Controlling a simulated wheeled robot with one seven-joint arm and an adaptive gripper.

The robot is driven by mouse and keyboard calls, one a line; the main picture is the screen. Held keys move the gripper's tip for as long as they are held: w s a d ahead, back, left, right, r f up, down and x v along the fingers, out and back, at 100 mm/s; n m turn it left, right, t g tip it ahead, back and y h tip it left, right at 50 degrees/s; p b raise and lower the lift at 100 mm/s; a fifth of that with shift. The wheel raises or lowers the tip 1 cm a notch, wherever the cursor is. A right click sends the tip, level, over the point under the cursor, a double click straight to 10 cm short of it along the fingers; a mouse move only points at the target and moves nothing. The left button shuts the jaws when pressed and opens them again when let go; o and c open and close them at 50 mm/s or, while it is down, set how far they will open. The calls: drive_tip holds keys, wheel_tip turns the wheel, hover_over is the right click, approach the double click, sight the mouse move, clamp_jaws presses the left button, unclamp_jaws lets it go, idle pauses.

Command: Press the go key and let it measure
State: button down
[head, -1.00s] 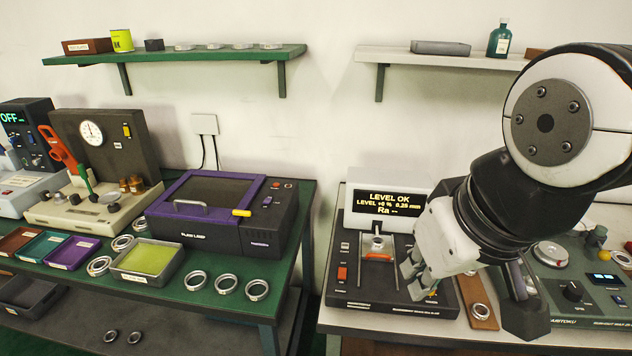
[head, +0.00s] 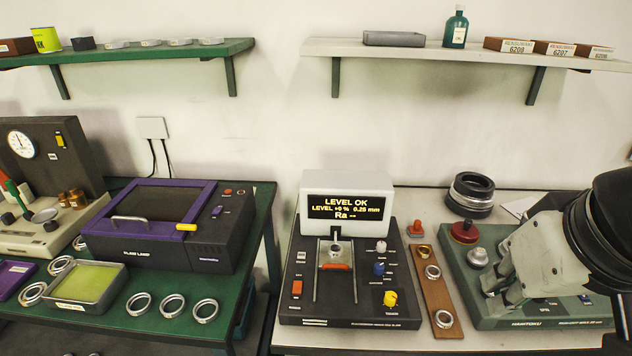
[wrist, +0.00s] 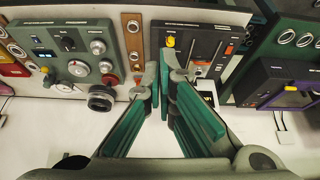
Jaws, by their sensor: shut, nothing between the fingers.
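The measuring instrument (head: 345,302) stands on the right bench, with a dark top and a white display (head: 347,206) reading LEVEL OK, LEVEL +0 %, 0.25 mm and Ra --. A red-orange key (head: 297,287) and a white switch (head: 301,256) are on its left side; I cannot read which is the go key. A yellow knob (head: 390,298) and a blue knob (head: 379,268) are on its right. My gripper (head: 502,292) is shut and empty, right of the instrument in the head view. In the wrist view my gripper (wrist: 164,70) points near the instrument's yellow-knob side (wrist: 171,42).
A brown strip (head: 437,291) with metal rings lies right of the instrument. A green-grey machine (head: 480,309) with knobs stands farther right, partly behind my gripper. The left bench holds a purple-framed box (head: 168,225), a tray (head: 86,281) and several rings. Shelves hang above.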

drive_tip(key=w+a+n+p, duration=0.15)
drive_tip(key=w+n, duration=0.25)
drive_tip(key=w, duration=1)
drive_tip(key=n+t+y+p, duration=0.25)
drive_tip(key=n+y, duration=0.35)
drive_tip(key=n, duration=0.7)
hover_over(300, 256)
wheel_tip(300, 256, down, 21)
drive_tip(key=shift+a+r+g, duration=0.1)
drive_tip(key=shift+g, duration=0.15)
drive_tip(key=shift+f+b, duration=0.9)
drive_tip(key=shift+f, duration=3.55)
drive_tip(key=shift+f, duration=0.4)
